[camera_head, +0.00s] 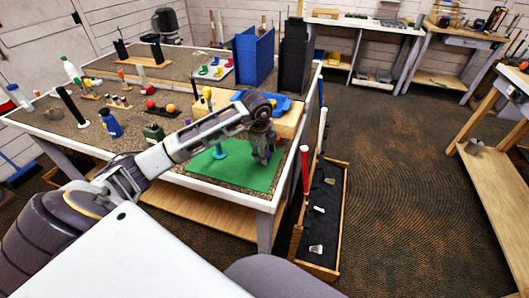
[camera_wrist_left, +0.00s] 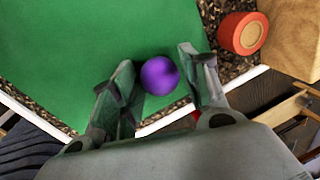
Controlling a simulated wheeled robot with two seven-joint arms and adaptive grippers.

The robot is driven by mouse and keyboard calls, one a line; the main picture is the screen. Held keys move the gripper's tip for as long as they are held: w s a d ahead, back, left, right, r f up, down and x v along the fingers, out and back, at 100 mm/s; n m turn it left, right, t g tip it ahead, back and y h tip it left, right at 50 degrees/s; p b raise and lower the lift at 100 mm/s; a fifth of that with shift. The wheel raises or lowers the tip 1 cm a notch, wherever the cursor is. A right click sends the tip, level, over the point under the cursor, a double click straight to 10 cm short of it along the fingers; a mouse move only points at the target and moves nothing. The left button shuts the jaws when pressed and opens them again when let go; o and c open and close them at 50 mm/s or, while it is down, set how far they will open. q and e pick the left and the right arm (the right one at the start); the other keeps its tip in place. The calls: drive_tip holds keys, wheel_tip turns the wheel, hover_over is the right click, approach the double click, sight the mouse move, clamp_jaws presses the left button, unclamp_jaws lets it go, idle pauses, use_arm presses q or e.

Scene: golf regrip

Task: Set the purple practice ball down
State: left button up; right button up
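The purple practice ball (camera_wrist_left: 159,75) shows in the left wrist view between the two fingers of my left gripper (camera_wrist_left: 158,72), which look closed against its sides. Behind it is the green mat (camera_wrist_left: 60,40). In the head view my left gripper (camera_head: 265,153) points down over the right part of the green mat (camera_head: 235,175), near the table's front right edge. The ball cannot be made out there. The gap between ball and mat is hard to judge. My right gripper is in neither view.
A blue post on a round base (camera_head: 219,150) stands on the mat, left of the gripper. A red round piece with a tan top (camera_wrist_left: 242,33) and a wooden block (camera_wrist_left: 292,38) lie beside the mat. A black-lined bin (camera_head: 322,215) with clubs stands right of the table.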

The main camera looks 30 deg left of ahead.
use_arm(q)
drive_tip(key=shift+o, duration=0.6)
drive_tip(key=shift+r, duration=0.65)
drive_tip(key=r, duration=0.2)
drive_tip(key=s+r, duration=0.1)
drive_tip(key=r, duration=0.1)
drive_tip(key=shift+r, duration=0.3)
wheel_tip(320, 180, up, 6)
drive_tip(key=s, duration=0.1)
drive_tip(key=shift+s+r, duration=0.15)
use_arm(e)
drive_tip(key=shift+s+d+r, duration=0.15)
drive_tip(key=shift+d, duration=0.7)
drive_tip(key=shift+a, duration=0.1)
